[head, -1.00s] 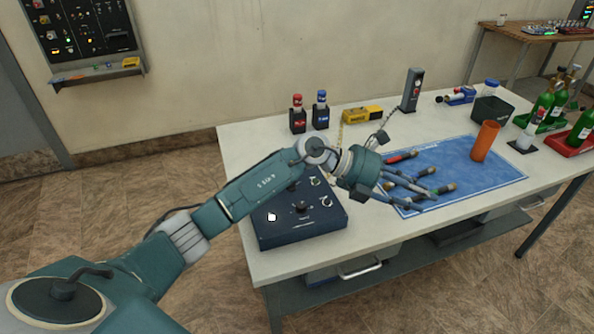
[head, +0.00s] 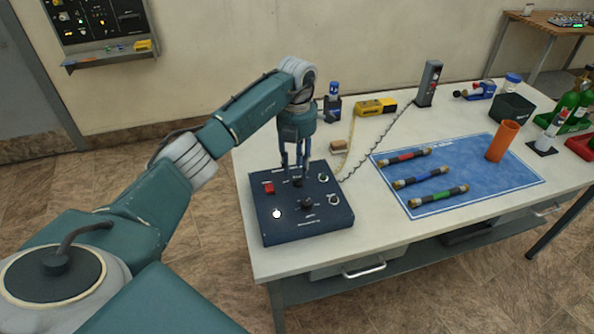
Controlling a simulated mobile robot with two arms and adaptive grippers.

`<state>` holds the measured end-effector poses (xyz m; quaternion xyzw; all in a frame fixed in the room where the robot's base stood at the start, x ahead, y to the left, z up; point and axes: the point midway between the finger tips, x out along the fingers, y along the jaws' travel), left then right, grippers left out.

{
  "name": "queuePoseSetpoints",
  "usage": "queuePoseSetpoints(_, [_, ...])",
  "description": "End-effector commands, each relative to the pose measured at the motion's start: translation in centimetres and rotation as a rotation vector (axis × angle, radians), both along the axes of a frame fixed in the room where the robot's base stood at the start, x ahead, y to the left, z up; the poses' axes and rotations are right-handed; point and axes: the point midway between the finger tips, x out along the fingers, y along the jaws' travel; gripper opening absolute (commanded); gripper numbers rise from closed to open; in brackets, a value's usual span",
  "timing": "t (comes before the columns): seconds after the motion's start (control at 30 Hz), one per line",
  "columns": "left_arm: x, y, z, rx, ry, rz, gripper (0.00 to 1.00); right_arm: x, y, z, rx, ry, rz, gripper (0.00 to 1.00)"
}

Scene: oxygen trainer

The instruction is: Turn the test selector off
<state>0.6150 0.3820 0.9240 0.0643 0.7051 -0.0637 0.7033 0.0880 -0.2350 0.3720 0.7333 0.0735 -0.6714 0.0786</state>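A dark blue control box (head: 310,231) sits at the near left of the white table. On its top are a rear black knob (head: 297,183), a front black knob (head: 307,203), a red switch (head: 269,188), a bright white lamp (head: 277,214) and two round pale fittings at the right. The labels are too small to read, so I cannot tell which knob is the test selector. My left gripper (head: 296,174) points straight down over the back of the box. Its fingers are apart, with the tips close to the rear knob and partly hiding it; contact is unclear. My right gripper is out of view.
A coiled cable runs from the box area to a dark upright handset (head: 429,83). A blue mat (head: 480,160) with several banded tubes and an orange cup (head: 502,141) lie to the right. A yellow device (head: 375,107) and a blue-capped bottle (head: 333,105) stand behind.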

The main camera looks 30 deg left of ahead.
Motion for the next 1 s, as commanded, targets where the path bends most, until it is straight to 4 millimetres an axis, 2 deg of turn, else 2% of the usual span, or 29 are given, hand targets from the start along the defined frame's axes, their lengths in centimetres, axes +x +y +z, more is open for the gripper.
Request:
queuePoseSetpoints(0.2, [0.0, -0.1, -2.8, -0.002, 0.000, -0.001, 0.33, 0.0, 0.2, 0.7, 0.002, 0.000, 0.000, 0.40])
queuePoseSetpoints(0.57, [0.0, -0.1, -3.5, -0.001, -0.002, -0.002, 0.33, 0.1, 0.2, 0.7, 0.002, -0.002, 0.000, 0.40])
queuePoseSetpoints(0.6, [0.0, -0.1, -3.5, -0.001, -0.002, -0.002, 0.31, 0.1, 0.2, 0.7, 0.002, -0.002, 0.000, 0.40])
queuePoseSetpoints(0.77, [0.0, -0.1, -3.5, -0.001, -0.002, -0.002, 0.00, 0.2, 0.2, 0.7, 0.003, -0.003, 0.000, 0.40])
queuePoseSetpoints(1.0, [0.0, -0.1, -3.5, -0.001, -0.002, 0.002, 0.00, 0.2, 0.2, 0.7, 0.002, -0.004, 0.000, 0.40])
